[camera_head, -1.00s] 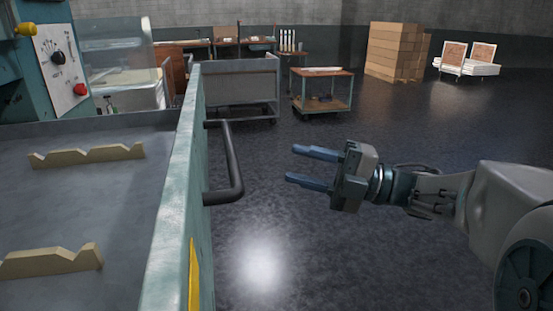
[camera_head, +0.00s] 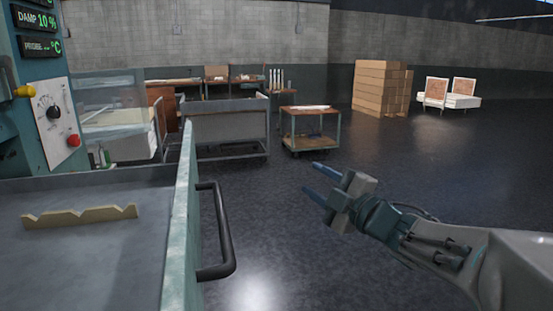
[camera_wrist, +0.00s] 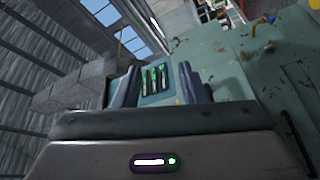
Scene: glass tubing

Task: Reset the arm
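My gripper (camera_head: 312,184) is in the head view, right of centre, held in the air over the dark floor. Its two blue fingers are apart with nothing between them, and they point to the upper left. The forearm runs from it to the lower right corner. In the wrist view my gripper (camera_wrist: 158,85) shows its two fingers spread, with a green machine panel with lit displays (camera_wrist: 155,80) seen beyond and between them. Nothing touches the fingers.
The green machine's tray (camera_head: 60,260) with a wooden notched rest (camera_head: 80,216) and a black handle (camera_head: 228,235) stands at left. A grey bin cart (camera_head: 225,132), a wooden cart (camera_head: 312,130) and stacked boxes (camera_head: 382,88) are farther back. The floor at right is clear.

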